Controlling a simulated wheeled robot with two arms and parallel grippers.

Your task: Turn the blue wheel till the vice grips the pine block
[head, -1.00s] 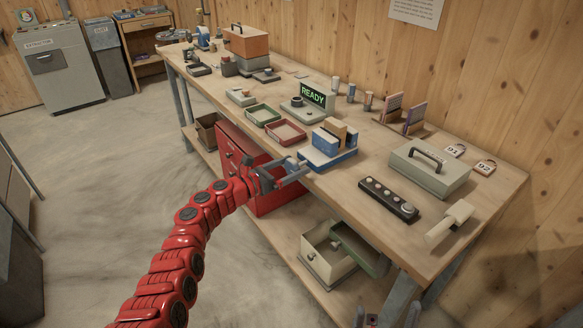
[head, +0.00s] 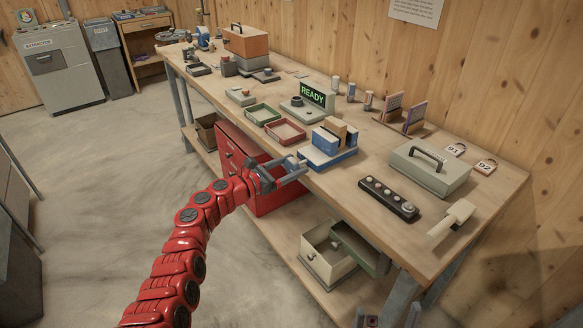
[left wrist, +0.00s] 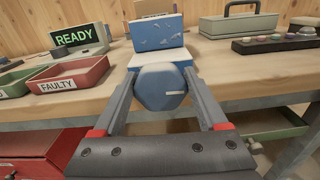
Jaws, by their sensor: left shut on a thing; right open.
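The blue vice (head: 322,158) stands at the front edge of the bench. The pine block (head: 336,126) sits upright between its jaws; whether both jaws touch it I cannot tell. In the left wrist view the block (left wrist: 155,7) shows above the front jaw (left wrist: 157,33). The blue wheel (left wrist: 160,86) is a six-sided knob facing me, with a pale mark on its right. My left gripper (head: 298,168) is shut on the wheel, one finger on each side. My right gripper (head: 387,317) shows only as fingertips at the bottom edge, apart and empty.
Red (head: 286,126) and green (head: 262,114) trays lie left of the vice, with a READY display (head: 312,95) behind. A button strip (head: 388,198) and grey toolbox (head: 430,168) stand to the right. A red cabinet (head: 282,200) is below the bench top.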

